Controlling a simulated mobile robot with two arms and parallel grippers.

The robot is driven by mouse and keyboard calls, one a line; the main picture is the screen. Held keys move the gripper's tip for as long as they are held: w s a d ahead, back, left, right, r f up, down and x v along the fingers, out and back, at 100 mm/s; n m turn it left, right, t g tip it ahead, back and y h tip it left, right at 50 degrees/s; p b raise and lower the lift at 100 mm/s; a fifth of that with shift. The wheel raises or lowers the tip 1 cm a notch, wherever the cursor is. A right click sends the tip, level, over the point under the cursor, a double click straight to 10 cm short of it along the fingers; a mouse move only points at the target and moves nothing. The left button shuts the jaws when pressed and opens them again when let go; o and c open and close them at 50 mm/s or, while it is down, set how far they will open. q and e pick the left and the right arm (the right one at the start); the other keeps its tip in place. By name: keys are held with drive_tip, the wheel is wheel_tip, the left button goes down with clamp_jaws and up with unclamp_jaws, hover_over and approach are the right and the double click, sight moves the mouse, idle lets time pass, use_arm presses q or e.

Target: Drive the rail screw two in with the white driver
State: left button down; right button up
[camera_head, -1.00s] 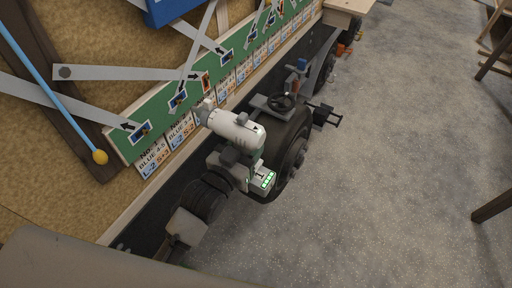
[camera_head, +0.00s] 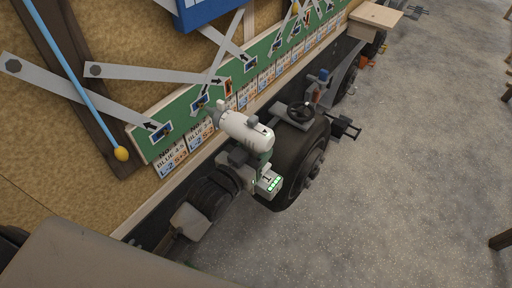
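The white driver (camera_head: 245,130) is in the middle of the picture, a rounded white body with a grey nose pointing up-left and a green-lit battery block at its foot. My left gripper (camera_head: 239,157) looks shut on its handle, though its fingertips are mostly hidden. The driver's nose is near the lower edge of the green panel (camera_head: 147,141); I cannot tell whether it touches anything. Grey metal strips (camera_head: 150,75) cross the board above. Rail screw two cannot be picked out at this size. My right gripper is not in view.
A black tyre (camera_head: 304,160) and a small handwheel (camera_head: 301,112) are close to the driver's right. A blue box (camera_head: 203,12) is at the top, and a blue rod with a yellow end (camera_head: 121,153) at left. Grey speckled floor (camera_head: 400,190) is open at right.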

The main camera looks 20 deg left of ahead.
use_arm(q)
drive_tip(key=shift+a+r, duration=0.15)
drive_tip(key=shift+w+a, duration=0.2)
drive_tip(key=shift+a, duration=0.2)
drive_tip(key=shift+a, duration=0.15)
idle(0.5)
drive_tip(key=shift+w+a+p, duration=0.3)
drive_tip(key=shift+a, duration=0.3)
idle(1.1)
drive_tip(key=shift+d, duration=0.1)
drive_tip(key=shift+s+d, duration=0.2)
drive_tip(key=shift+d, duration=0.2)
drive_tip(key=shift+s+d+p, duration=0.35)
drive_tip(key=shift+d+p, duration=0.05)
drive_tip(key=shift+d, duration=0.5)
drive_tip(key=s+d+p, duration=0.1)
drive_tip(key=s+p, duration=0.1)
drive_tip(key=s, duration=0.6)
drive_tip(key=shift+d, duration=0.15)
